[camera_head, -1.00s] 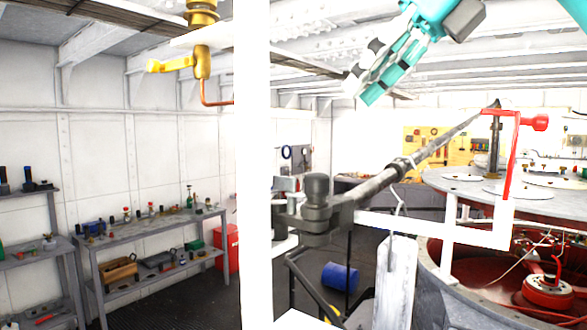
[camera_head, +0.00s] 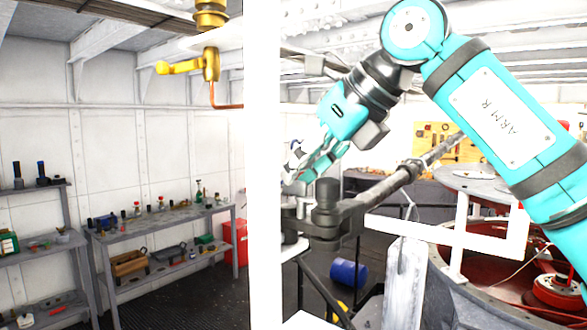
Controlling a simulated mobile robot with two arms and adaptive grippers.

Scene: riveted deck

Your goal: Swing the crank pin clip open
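A dark grey rod (camera_head: 385,180) runs from a thick knuckle with an upright round pin head (camera_head: 327,194) up to the right. I cannot make out a separate clip on it. My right gripper (camera_head: 296,172) is in front of the white post's right side, above and left of the pin head in the picture. It points down-left, and its fingers are seen edge-on, so I cannot tell whether they are open or touching anything. My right arm hides the rod's far end and most of the red handle there. My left gripper is not in view.
A white post (camera_head: 262,200) stands close in front. A red-lined round casing (camera_head: 450,300) is at lower right. Brass valve fittings (camera_head: 210,62) hang upper left. A grey workbench (camera_head: 165,222) stands behind.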

